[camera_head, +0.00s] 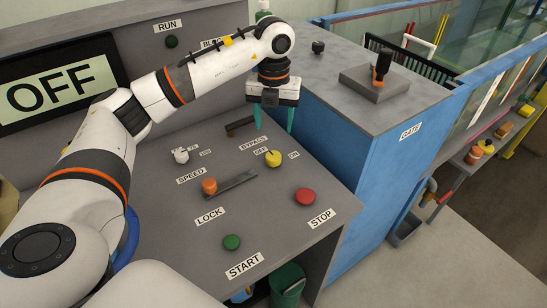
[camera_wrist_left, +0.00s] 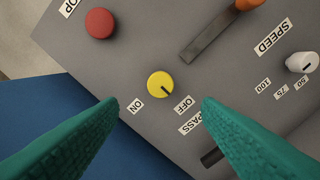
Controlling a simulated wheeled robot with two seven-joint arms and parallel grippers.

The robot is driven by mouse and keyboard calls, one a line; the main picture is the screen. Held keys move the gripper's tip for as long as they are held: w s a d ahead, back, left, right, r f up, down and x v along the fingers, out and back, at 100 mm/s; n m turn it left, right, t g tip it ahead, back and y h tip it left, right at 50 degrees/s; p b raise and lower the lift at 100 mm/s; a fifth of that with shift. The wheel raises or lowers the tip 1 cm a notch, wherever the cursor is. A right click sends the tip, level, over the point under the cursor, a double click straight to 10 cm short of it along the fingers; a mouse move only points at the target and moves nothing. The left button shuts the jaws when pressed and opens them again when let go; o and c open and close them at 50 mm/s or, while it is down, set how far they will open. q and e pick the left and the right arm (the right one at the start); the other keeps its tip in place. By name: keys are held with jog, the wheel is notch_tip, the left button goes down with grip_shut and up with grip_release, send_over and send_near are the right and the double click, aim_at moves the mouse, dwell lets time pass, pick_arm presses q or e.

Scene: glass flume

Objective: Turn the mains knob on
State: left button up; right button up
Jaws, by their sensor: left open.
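The yellow knob (camera_head: 273,158) is on the sloping grey panel between the OFF and ON labels. It also shows in the left wrist view (camera_wrist_left: 160,84), where its black pointer line is turned toward OFF. No label reading mains is legible. My left gripper (camera_head: 274,124) is open and empty above the panel, slightly behind the knob in the head view. In the left wrist view its two green fingers (camera_wrist_left: 160,106) are spread wide, with the knob between and just beyond their tips, not touched. My right gripper is not in view.
A green START button (camera_head: 232,242) is in front. The display (camera_head: 60,86) reads OFF.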

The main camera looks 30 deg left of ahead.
aim_at(273, 155)
pick_arm(q)
notch_tip(273, 155, down, 11)
jog(key=shift+r+p, duration=0.15)
jog(key=shift+p, duration=0.65)
jog(key=shift+c, duration=0.6)
jog(key=c, duration=0.9)
